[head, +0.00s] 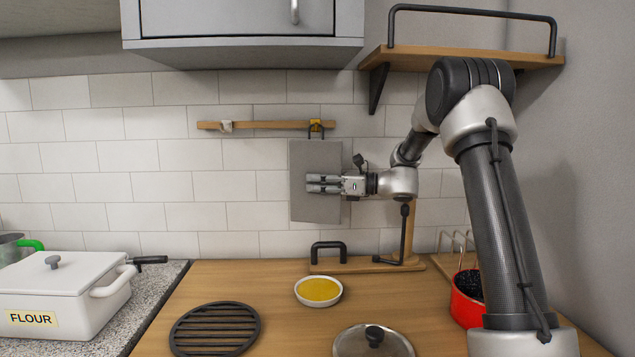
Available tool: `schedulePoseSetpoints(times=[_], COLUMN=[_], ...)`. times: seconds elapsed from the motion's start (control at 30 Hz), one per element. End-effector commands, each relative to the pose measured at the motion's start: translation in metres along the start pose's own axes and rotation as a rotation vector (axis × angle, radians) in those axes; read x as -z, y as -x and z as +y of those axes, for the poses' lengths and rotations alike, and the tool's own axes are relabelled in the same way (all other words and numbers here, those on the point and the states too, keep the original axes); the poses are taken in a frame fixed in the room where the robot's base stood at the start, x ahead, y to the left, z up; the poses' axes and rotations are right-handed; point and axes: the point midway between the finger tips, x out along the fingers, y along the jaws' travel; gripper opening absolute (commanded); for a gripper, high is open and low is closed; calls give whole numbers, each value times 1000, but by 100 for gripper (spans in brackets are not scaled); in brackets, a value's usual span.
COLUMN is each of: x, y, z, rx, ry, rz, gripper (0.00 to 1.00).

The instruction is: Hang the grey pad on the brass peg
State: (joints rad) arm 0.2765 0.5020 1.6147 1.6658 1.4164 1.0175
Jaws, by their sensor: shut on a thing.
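The grey pad (314,209) is upright in front of the tiled wall, in the middle of the head view. A small dark loop (316,133) stands at its top edge, right at the brass peg (315,124). The peg is on the right part of a wooden rail on the wall. I cannot tell whether the loop is around the peg or only in front of it. My gripper (311,183) reaches in from the right and is shut on the pad near its middle. The fingers cover part of the pad's face.
A pale peg (226,126) is on the left of the wooden rail (265,125). Below the pad are a wooden stand (340,266) with dark handles and a bowl of yellow contents (319,291). A wall shelf (470,58) is at upper right, a cabinet (245,45) above.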

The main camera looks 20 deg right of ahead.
Motion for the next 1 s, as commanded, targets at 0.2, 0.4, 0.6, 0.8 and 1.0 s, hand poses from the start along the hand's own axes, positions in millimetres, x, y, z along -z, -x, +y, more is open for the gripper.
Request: schedulePoseSetpoints(times=[0.2,0.4,0.6,0.8,1.0], x=[0,0,0,0,0], y=[0,0,0,0,4], z=[0,0,0,0,0], rx=[0,0,0,0,1], ry=[1,1,1,1,0], rz=[-1,-1,-1,0,0], gripper=[0,0,49,54,54])
